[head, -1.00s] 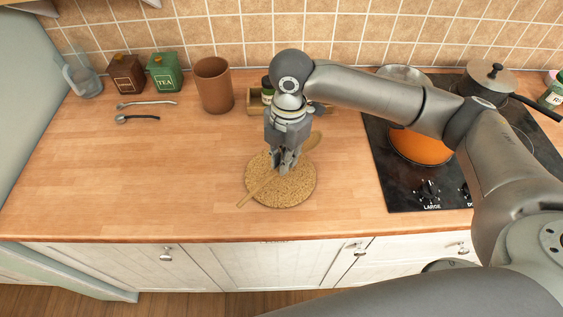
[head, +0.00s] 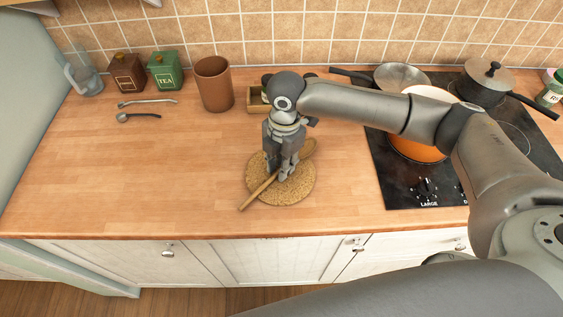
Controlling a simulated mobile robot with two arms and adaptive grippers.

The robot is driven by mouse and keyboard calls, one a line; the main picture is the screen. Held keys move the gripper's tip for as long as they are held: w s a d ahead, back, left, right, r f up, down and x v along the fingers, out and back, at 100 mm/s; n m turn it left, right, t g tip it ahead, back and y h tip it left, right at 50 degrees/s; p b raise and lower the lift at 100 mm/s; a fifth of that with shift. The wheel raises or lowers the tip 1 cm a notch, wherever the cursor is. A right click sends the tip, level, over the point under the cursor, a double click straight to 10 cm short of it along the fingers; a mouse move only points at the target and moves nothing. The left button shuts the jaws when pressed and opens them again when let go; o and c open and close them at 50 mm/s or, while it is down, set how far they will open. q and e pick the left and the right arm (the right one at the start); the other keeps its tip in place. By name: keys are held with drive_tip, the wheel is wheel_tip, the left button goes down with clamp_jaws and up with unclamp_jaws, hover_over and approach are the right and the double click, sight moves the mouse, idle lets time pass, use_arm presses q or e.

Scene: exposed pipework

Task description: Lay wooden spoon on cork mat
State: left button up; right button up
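The wooden spoon (head: 262,189) lies slantwise across the round cork mat (head: 298,190). Its handle end sticks out past the mat's front left edge, and its bowl (head: 309,147) is at the mat's back right edge. My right gripper (head: 279,174) points down over the middle of the mat, with its fingers around the spoon's handle near the bowl. The fingers look spread apart, and they hide part of the handle. My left gripper is not in view.
A brown cup (head: 214,84), a green tea tin (head: 165,71) and a brown tin (head: 127,72) stand along the back. Two small utensils lie before the tins. The hob (head: 400,190) with an orange pot (head: 417,148) is at right. The counter left of the mat is clear.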

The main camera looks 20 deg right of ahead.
idle(0.3)
drive_tip(key=r, duration=0.4)
drive_tip(key=r+b, duration=0.1)
drive_tip(key=r, duration=0.3)
drive_tip(key=r+b, duration=0.1)
drive_tip(key=r, duration=0.3)
drive_tip(key=shift+w+d+r, duration=0.1)
drive_tip(key=shift+w+d, duration=0.05)
drive_tip(key=shift+d, duration=0.2)
